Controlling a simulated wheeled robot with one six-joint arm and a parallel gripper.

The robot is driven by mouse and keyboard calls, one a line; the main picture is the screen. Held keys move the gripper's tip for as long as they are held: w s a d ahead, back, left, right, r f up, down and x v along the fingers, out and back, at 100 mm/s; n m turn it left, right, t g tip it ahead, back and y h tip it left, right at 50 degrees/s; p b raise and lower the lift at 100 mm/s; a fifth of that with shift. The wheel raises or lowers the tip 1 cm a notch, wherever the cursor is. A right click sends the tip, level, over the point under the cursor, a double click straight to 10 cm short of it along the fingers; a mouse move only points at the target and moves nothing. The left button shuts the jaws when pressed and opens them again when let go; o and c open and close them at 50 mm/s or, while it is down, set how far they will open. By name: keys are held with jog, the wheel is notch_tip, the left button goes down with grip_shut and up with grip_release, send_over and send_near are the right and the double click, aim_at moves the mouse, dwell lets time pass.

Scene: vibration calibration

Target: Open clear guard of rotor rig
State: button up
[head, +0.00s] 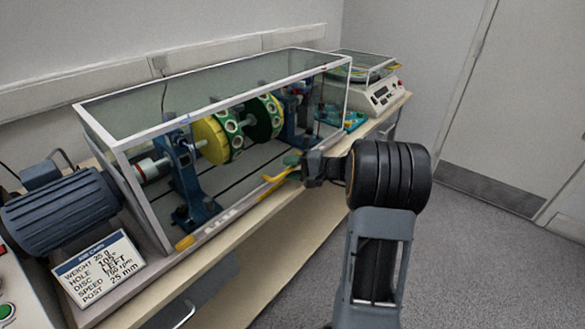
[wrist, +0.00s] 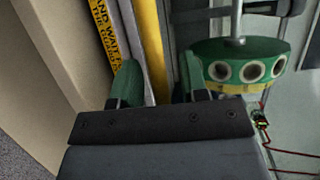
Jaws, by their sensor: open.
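The clear guard (head: 206,82) is a white-framed transparent box standing closed over the rotor rig. Inside are a yellow-faced disc (head: 212,140) and a green disc (head: 263,117) on a shaft between blue posts (head: 185,175). A green disc with round holes also shows in the wrist view (wrist: 238,62). My gripper (head: 287,169) is at the guard's lower front edge, beside a yellow bar (head: 275,179). In the wrist view my open gripper (wrist: 160,82) has one green finger on each side of the yellow bar (wrist: 152,45). I cannot tell whether they touch it.
A blue motor (head: 62,212) and a balance card (head: 99,268) are at the left. A scale-like instrument (head: 382,95) stands at the bench's far end. A yellow warning label (wrist: 103,35) runs along the edge in the wrist view. The floor (head: 470,235) at right is clear.

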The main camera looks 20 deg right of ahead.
grip_shut()
jog(key=shift+d+r, duration=0.1)
dwell(0.4)
